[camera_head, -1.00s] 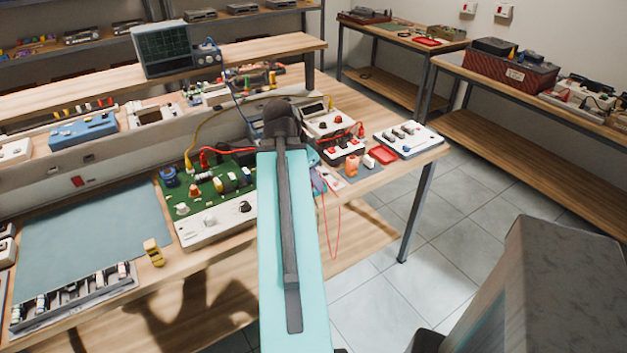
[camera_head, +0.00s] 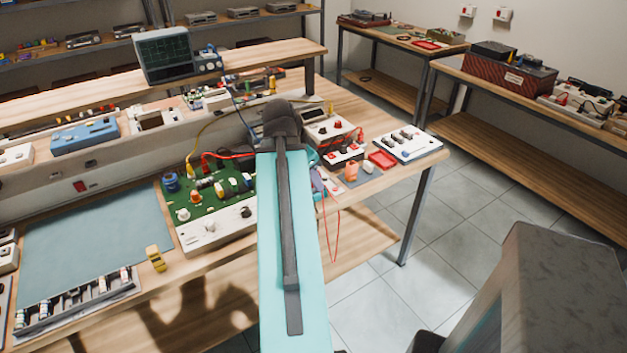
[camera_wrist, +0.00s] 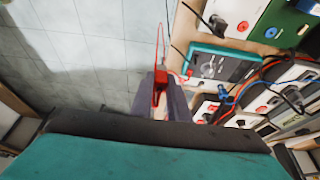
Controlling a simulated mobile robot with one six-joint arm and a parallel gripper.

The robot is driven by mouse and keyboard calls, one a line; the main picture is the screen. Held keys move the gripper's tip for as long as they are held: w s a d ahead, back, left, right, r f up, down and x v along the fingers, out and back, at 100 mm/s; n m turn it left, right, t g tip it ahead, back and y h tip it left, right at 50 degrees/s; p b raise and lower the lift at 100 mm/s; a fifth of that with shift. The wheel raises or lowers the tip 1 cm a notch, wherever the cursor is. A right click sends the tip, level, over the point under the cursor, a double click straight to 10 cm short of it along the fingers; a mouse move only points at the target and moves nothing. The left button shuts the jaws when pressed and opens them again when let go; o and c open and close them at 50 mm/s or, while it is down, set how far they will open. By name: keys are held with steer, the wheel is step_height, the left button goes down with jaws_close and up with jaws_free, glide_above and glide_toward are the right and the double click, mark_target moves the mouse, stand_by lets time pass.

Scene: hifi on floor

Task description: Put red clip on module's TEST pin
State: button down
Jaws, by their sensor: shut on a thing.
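The red clip (camera_wrist: 159,88) sits between the fingers of my gripper (camera_wrist: 162,80) in the wrist view, and the gripper is shut on it. A thin red lead (camera_head: 335,235) hangs in a loop beside the bench edge in the head view. My own arm hides most of the gripper there. A green circuit board module (camera_head: 212,196) with a white front panel lies on the bench, left of my arm. What may be the same kind of green board (camera_wrist: 290,25) shows at the upper right in the wrist view. I cannot make out a TEST pin label. The clip is apart from the boards, over floor.
A teal-framed meter (camera_wrist: 222,66) lies right of the clip in the wrist view, among cables. A red tray (camera_head: 382,160) and a white panel box (camera_head: 408,145) stand at the bench's right end. A blue-grey mat (camera_head: 95,235) is clear. Tiled floor lies right of the bench.

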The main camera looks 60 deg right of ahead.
steer(key=w+a+r+n+t, duration=0.15)
steer(key=w+a+n, duration=0.35)
steer(key=w, duration=0.5)
steer(key=w+a+n+t, duration=0.2)
steer(key=w+a+n, duration=0.2)
steer(key=w+a, duration=0.5)
steer(key=w+a+r+n+t, duration=0.1)
steer(key=w+a+n, duration=0.35)
steer(key=w, duration=0.65)
steer(key=w+a+r+n+y, duration=0.1)
steer(key=w+a+n, duration=0.2)
steer(key=a, duration=0.8)
steer(key=w+a+r+n+t+y, duration=0.1)
steer(key=w+a+n, duration=0.3)
steer(key=a, duration=0.7)
steer(key=w+a+n+t+y, duration=0.1)
steer(key=w+a+n, duration=0.3)
steer(key=a, duration=0.7)
steer(key=w, duration=0.2)
steer(key=shift+w+r+y, duration=0.3)
steer(key=shift+r, duration=0.1)
steer(key=shift+a, duration=0.1)
